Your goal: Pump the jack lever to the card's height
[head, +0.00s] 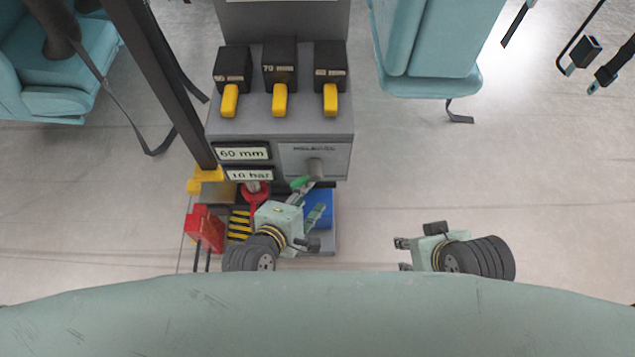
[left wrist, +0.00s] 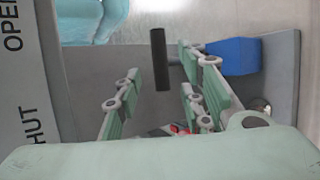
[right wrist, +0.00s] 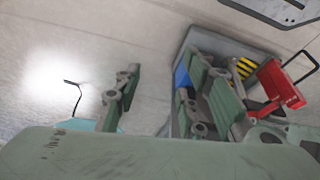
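The card reading "60 mm" (head: 242,153) is on the front of the grey console. A dark rod (left wrist: 160,60) shows in the left wrist view beyond and between my left fingers; I cannot tell whether it is the jack lever. A grey knob or rod end (head: 316,168) sticks out of the console's labelled panel. A red ring-shaped part (head: 255,192) sits below the cards, partly hidden by my left gripper (head: 314,220). My left gripper is open and empty, low in front of the console. My right gripper (head: 404,255) is open and empty, over bare floor further right.
A "10 bar" card (head: 250,174) is below the first. Several yellow-handled levers (head: 280,98) stand on the console. A red box (head: 204,227) and a blue block (head: 319,200) flank the left gripper.

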